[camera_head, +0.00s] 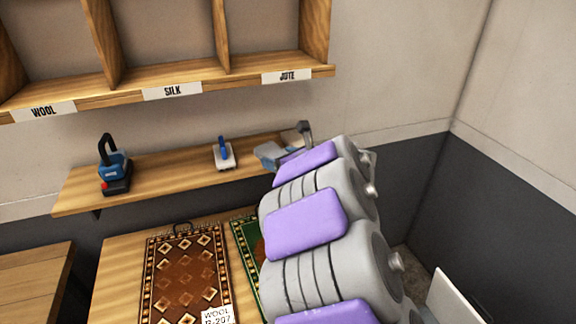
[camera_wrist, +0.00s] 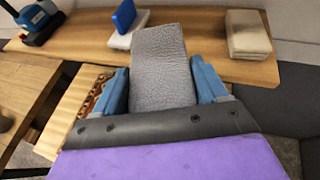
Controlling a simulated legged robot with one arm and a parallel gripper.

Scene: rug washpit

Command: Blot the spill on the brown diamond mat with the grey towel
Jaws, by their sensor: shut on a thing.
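My gripper (camera_wrist: 160,78) has blue fingers shut on the grey towel (camera_wrist: 158,55), which sticks out ahead between them in the wrist view. In the head view my gripper (camera_head: 270,154) is at the right end of the wall shelf, partly hidden by my arm. The brown diamond mat (camera_head: 188,272) lies flat on the wooden table, below and left of my gripper. A small patterned piece of a mat shows beside the left finger in the wrist view. I cannot make out a clear spill on the brown mat.
A green bordered mat (camera_head: 246,262) with a brown patch lies beside it, partly behind my arm. The wall shelf (camera_head: 170,178) holds a blue tool (camera_head: 115,170), a blue-handled brush (camera_head: 223,154) and a beige folded stack (camera_wrist: 248,35). Labelled wooden cubbies (camera_head: 165,84) hang above.

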